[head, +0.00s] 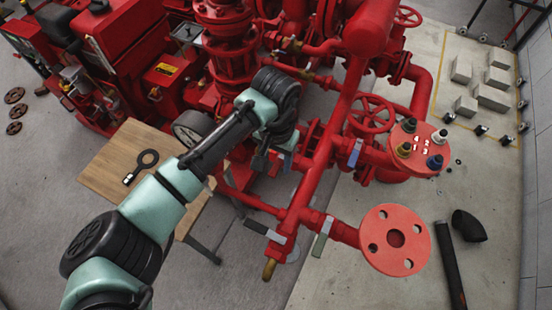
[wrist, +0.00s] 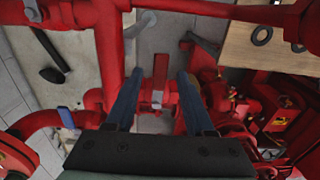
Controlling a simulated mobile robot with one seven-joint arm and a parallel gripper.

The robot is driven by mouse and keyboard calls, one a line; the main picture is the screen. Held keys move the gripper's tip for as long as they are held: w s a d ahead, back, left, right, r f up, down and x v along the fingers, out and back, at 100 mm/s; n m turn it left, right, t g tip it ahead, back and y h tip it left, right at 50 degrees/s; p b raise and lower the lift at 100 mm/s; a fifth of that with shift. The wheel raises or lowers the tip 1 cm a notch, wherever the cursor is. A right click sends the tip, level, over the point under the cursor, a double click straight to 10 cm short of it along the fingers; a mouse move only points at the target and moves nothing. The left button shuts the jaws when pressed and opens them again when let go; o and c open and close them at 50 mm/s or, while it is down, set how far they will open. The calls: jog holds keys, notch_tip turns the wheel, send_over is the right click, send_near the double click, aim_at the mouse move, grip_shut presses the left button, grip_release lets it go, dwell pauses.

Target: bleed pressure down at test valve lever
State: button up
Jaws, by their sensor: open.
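Several valve levers show on the red pipework, and I cannot tell for certain which is the test valve lever. A grey lever with a pale end (head: 262,231) sits on the lower pipe, above a brass outlet (head: 269,269). A pale lever, probably the same one, shows near the top of the wrist view (wrist: 141,23). A grey-green lever (head: 322,238) is beside the lower flange. A blue lever (head: 354,153) is higher up; it also shows in the wrist view (wrist: 66,117). My gripper (wrist: 160,72) is open and empty, above the pipework, apart from these levers.
Red pipes, a handwheel (head: 371,115) and a round gauge (head: 192,130) crowd around my arm. A flange (head: 396,240) juts right. A black pipe (head: 449,265) and elbow (head: 468,226) lie on the floor.

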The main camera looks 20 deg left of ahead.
jog(key=shift+f, duration=0.1)
grip_shut()
dwell(1.4)
